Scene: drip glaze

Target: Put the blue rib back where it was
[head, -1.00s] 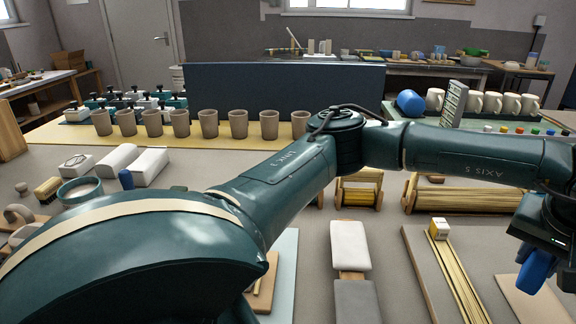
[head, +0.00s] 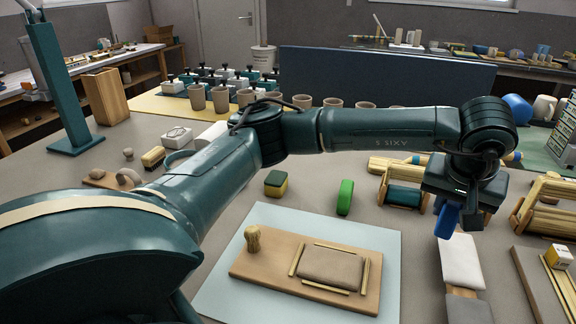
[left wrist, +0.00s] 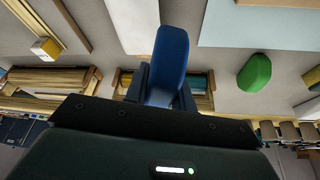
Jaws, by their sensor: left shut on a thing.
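My left gripper (head: 458,212) is shut on the blue rib (head: 446,221) and holds it above the table, pointing down. In the head view it hangs just over the far end of a white block (head: 460,260). In the left wrist view the blue rib (left wrist: 170,58) sticks out between the fingers. A similar green rib (head: 345,197) stands on the table to the left, and it also shows in the left wrist view (left wrist: 255,73). My right gripper is not in view.
A green-yellow sponge (head: 276,183) lies left of the green rib. A wooden board with a clay slab (head: 331,266) lies on a pale blue mat (head: 222,292). Wooden racks (head: 405,194) stand behind the gripper. Bare table shows around the green rib.

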